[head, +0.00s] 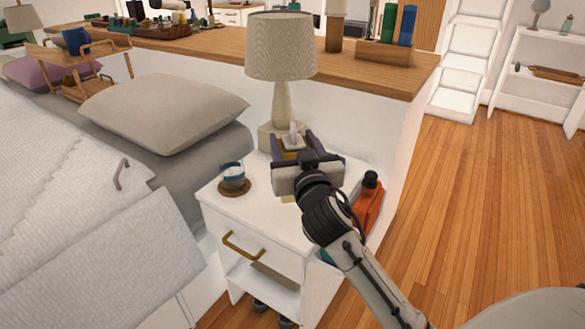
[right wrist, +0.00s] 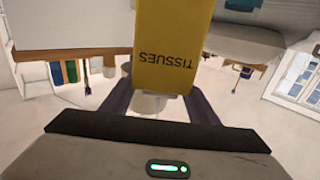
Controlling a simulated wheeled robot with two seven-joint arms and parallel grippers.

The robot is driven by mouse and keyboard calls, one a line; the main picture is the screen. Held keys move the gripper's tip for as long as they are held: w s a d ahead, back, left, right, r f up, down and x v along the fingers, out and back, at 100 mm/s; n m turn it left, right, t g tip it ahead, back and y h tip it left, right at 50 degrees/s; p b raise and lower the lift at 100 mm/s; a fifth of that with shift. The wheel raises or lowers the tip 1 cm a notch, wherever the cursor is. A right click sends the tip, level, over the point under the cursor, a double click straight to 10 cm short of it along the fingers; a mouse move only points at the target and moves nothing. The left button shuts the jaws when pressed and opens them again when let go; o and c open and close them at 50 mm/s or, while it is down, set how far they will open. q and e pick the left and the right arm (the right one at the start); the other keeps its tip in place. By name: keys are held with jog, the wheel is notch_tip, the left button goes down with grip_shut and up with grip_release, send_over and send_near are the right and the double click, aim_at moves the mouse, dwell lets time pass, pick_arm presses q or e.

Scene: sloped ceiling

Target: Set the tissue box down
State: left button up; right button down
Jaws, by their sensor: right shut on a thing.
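My right gripper (head: 296,144) is over the back of the white nightstand (head: 265,218), in front of the lamp. It is shut on the tissue box (right wrist: 172,45), a yellow box with "TISSUES" upside down in the right wrist view. In the head view my gripper body hides most of the box; a white tissue (head: 294,133) sticks up between the fingers. I cannot tell whether the box touches the nightstand top. My left gripper is not in view.
A table lamp (head: 281,48) stands right behind the box. A glass (head: 232,174) on a brown coaster (head: 234,189) is to the left. An orange bottle (head: 367,203) is at the right. The nightstand's front top is bare. The bed with a pillow (head: 165,108) is left.

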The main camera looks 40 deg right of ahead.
jog(key=shift+f+b, duration=0.95)
jog(key=shift+f, duration=1.55)
jog(key=c, duration=1.1)
grip_release()
jog(key=shift+f, duration=0.1)
jog(key=o, duration=0.4)
